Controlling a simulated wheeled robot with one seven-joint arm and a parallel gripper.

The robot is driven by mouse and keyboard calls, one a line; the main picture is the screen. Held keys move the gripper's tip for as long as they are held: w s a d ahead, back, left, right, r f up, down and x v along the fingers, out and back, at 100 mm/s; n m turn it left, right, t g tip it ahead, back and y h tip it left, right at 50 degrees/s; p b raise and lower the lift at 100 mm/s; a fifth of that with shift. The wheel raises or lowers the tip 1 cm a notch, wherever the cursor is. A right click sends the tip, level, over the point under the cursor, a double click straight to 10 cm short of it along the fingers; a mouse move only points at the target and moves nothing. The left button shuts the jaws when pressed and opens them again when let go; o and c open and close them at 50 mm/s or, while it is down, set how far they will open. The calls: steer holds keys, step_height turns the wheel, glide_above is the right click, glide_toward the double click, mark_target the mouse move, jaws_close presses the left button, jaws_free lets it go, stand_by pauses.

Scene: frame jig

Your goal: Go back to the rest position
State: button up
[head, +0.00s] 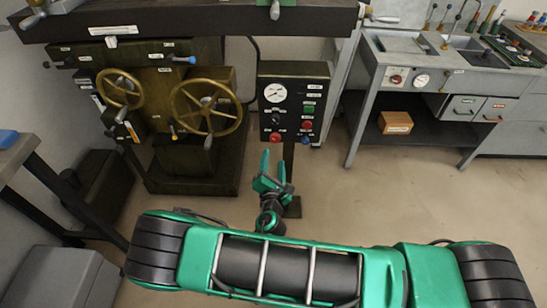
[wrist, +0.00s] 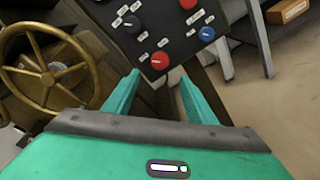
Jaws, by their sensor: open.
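My gripper (head: 272,172) is green and stands in front of the lower part of the black control panel (head: 292,82) in the head view. In the wrist view its two fingers (wrist: 155,98) are spread apart with nothing between them. The panel carries a round gauge, a green button, red knobs or buttons, a black knob and a blue knob. In the wrist view the panel's lower edge (wrist: 160,62) lies just beyond the fingertips. I cannot tell whether the fingers touch it.
Two brass handwheels (head: 207,106) are on the machine left of the panel. A grey sink bench (head: 440,65) stands at the right, with a cardboard box (head: 396,122) on its lower shelf. A table (head: 18,150) stands at the left. Floor (head: 400,205) is clear at the right.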

stand_by(0.5)
steer(key=w+d+r+m+g+h, duration=0.25)
steer(key=d+r+m+h, duration=0.3)
steer(key=d, duration=0.45)
steer(key=s+d+r+m+g+h, duration=0.1)
steer(key=s+d+r+m+g, duration=0.15)
steer(key=d+m, duration=0.4)
steer(key=s+d+r+m+g+h, duration=0.1)
steer(key=d+r+m+g+h, duration=0.2)
steer(key=d, duration=0.7)
steer(key=s+d+r+m+g, duration=0.2)
steer(key=d+r+m+g, duration=0.1)
steer(key=d+m+g, duration=0.4)
steer(key=s+d+r+m+g+y, duration=0.2)
steer(key=s+d+r+m+y, duration=0.4)
steer(key=s+d, duration=0.5)
steer(key=s+a+r+m+y, duration=0.1)
steer(key=s+r+m+y, duration=0.1)
steer(key=s+r, duration=0.3)
steer(key=s+a+r+m+y, duration=0.2)
steer(key=s+r+m, duration=0.1)
steer(key=s, duration=1)
steer(key=shift+s+r, duration=0.2)
steer(key=shift+r, duration=0.65)
